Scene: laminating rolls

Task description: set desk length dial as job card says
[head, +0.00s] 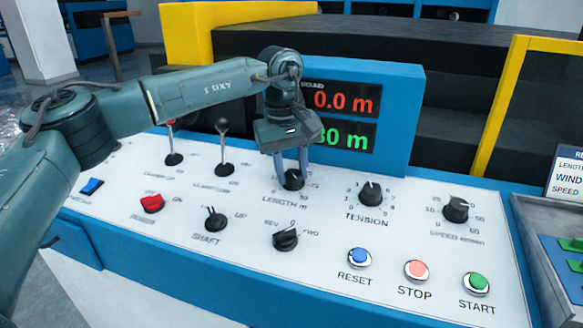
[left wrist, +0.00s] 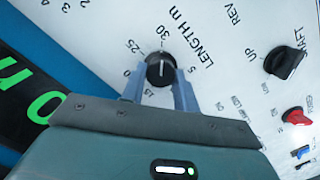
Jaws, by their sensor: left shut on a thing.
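The black LENGTH m dial (head: 293,180) is on the white desk panel. In the left wrist view the dial (left wrist: 160,68) has a white pointer line toward the 30 mark. My left gripper (head: 291,172) reaches down from above, with its two fingers (left wrist: 160,84) on either side of the knob, shut on it. The green display (head: 350,137) shows what looks like 30 m, its left part hidden by my wrist. The red display (head: 345,99) reads 0.0 m. The job card (head: 567,178) is cut off at the right edge; LENGTH, WIND and SPEED show, but no values. My right gripper is out of view.
The TENSION dial (head: 370,193) and SPEED dial (head: 456,209) are to the right of LENGTH. Two upright levers (head: 223,150) stand to the left. SHAFT switch (head: 215,219), REV/FWD switch (head: 285,239) and RESET button (head: 360,258) are nearer the front.

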